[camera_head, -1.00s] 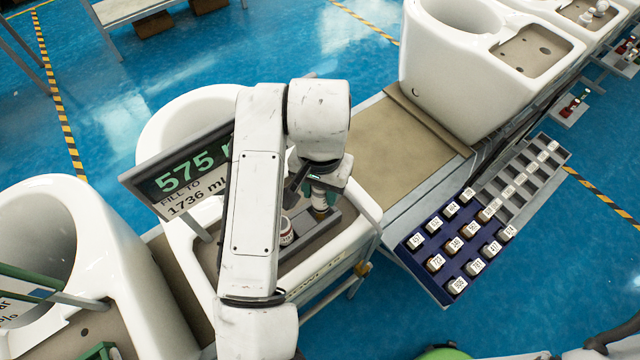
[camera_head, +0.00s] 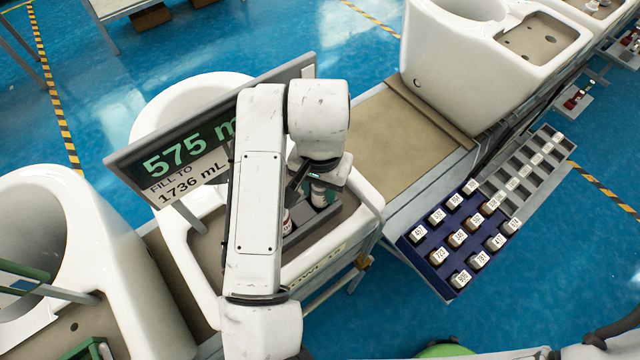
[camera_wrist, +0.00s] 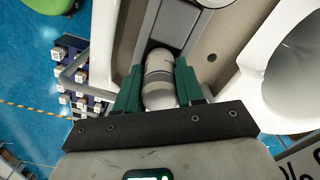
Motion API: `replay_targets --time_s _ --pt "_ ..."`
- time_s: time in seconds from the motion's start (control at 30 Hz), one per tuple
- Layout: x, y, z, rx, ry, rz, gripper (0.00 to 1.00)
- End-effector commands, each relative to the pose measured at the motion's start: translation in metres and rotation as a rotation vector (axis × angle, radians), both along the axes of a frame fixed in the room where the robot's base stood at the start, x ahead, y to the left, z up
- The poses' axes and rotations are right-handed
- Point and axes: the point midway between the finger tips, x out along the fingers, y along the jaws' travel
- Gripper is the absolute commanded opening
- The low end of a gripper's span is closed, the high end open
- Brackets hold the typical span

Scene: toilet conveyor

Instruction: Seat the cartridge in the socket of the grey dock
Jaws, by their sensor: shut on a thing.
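My gripper (camera_head: 320,192) is shut on a pale grey-white cylindrical cartridge (camera_wrist: 160,70). In the wrist view its green fingers press on both sides of the cartridge. The grey dock (camera_head: 322,222) sits on the rear deck of the white toilet, partly hidden by my arm. It also shows in the wrist view (camera_wrist: 146,27) beyond the cartridge. In the head view the cartridge's lower end is at the dock's recess. I cannot tell how deep it sits, and the socket is hidden.
A sign (camera_head: 190,150) reading 575 and "fill to 1736 mL" stands to the left. A dark blue tray (camera_head: 432,277) of numbered blocks lies to the right. Another white toilet (camera_head: 440,85) stands further along the belt (camera_head: 385,145).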

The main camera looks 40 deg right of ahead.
Motion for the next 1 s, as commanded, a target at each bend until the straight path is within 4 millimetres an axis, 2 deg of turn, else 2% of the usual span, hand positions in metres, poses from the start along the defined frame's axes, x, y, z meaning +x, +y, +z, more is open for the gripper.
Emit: replay_targets --time_s 0.43,0.47,0.5,0.73,1.0 --pt "-0.0003 -0.0007 -0.0066 -0.001 0.002 -0.001 0.06" --pt "-0.0003 -0.0007 -0.0067 -0.001 0.002 -0.001 0.4" --pt "-0.0003 -0.0007 -0.0067 -0.001 0.002 -0.001 0.44" --pt "-0.0002 -0.0003 -0.0061 -0.001 0.001 0.0 0.66" --pt "0.0001 -0.0001 -0.0048 0.0 0.0 0.0 0.67"
